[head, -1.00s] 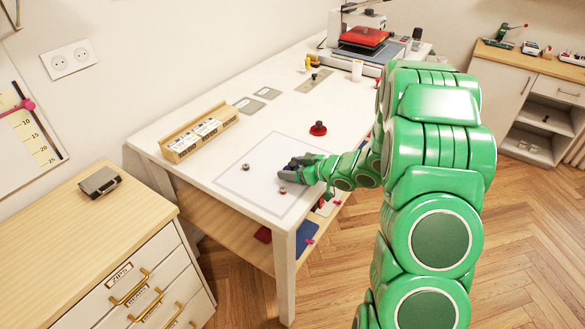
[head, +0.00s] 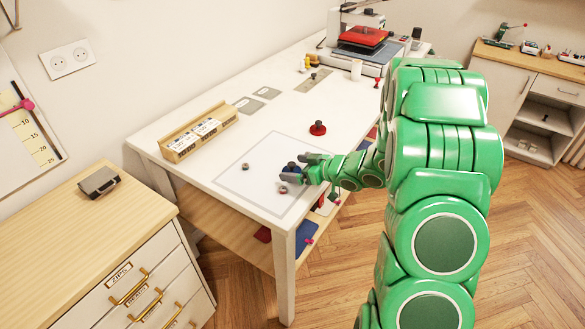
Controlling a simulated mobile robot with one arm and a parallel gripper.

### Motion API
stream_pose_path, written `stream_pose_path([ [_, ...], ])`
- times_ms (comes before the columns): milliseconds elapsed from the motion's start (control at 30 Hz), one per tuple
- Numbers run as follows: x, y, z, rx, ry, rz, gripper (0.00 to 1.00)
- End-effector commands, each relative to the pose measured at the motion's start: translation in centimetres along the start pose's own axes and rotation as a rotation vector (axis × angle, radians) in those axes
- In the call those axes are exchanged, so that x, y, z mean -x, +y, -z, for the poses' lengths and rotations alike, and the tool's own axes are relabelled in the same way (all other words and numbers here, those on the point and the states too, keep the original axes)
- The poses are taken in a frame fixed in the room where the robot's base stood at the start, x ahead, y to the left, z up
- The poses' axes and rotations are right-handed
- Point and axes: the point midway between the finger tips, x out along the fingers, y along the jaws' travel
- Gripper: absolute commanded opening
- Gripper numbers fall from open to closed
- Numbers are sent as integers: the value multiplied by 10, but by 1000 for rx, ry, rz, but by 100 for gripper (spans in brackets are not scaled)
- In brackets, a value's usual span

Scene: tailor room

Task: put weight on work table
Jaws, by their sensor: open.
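A small dark blue weight (head: 291,167) stands on the white work table (head: 352,97), inside a thin grey outlined square. My gripper (head: 295,169) is open at table height, with its grey fingers on either side of the blue weight or just beside it. The fingers partly hide the weight, and I cannot tell whether they touch it. A red weight with a knob (head: 318,129) stands on the table behind my gripper, apart from it.
Two small round items (head: 245,166) (head: 283,189) lie in the outlined square. A wooden box of white packs (head: 199,136) stands at the left edge, and a red press (head: 362,37) at the back. A drawer cabinet (head: 105,240) is at left. The table's middle is clear.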

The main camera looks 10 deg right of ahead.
Motion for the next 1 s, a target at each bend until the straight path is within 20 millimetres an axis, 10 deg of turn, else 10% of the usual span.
stream_pose_path([
  [1000, 101, 0, 0, 2, -3, 0, 97],
])
